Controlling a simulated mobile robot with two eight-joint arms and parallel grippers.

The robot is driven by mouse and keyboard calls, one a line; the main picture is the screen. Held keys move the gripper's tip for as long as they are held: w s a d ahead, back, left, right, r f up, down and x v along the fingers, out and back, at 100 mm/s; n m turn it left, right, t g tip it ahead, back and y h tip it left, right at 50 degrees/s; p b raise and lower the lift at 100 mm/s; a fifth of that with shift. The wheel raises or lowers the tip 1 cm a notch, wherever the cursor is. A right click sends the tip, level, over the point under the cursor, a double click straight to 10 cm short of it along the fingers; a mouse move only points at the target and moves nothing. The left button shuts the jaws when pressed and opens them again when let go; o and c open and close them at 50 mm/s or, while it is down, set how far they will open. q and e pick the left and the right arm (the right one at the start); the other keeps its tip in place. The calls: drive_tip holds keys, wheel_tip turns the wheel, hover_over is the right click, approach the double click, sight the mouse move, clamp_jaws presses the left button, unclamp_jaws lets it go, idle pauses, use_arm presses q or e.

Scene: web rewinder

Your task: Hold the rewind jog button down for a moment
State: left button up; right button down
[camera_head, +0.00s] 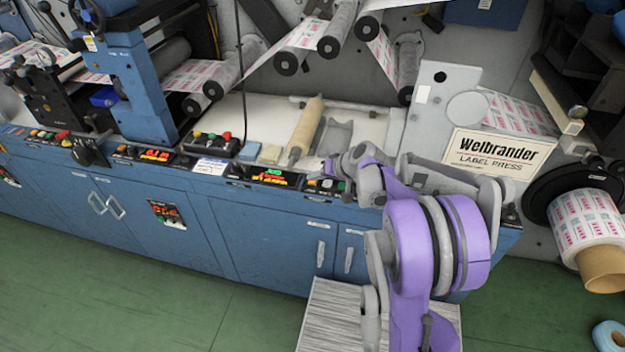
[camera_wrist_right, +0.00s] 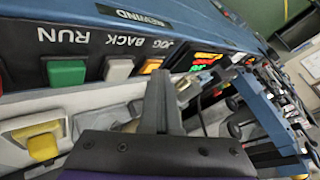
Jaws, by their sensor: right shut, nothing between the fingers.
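The rewind control panel (camera_head: 318,186) is on the front edge of the blue press cabinet, partly hidden by my right gripper (camera_head: 337,170). In the right wrist view, upside-down lettering names the rewind label (camera_wrist_right: 136,15) and a row of buttons. The jog button (camera_wrist_right: 151,65) is amber, beside the white back button (camera_wrist_right: 118,68) and the green run button (camera_wrist_right: 67,73). My right gripper (camera_wrist_right: 160,76) is shut and empty, its tips right at the jog button and covering part of it. I cannot tell whether they touch it. My left gripper is not in view.
The run and back buttons are close beside the jog button. A yellow button on a pale box (camera_wrist_right: 42,146) is also near the gripper. A paper roll (camera_head: 587,220) hangs at the right. Green floor (camera_head: 130,300) is open in front of the cabinet.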

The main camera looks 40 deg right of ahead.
sight(315, 183)
drive_tip(key=shift+r, duration=0.1)
idle(0.7)
drive_tip(key=shift+r+p, duration=0.6)
drive_tip(key=shift+r, duration=0.2)
drive_tip(key=shift+r+p, duration=1.6)
drive_tip(key=shift+r, duration=1)
drive_tip(key=shift+f, duration=0.1)
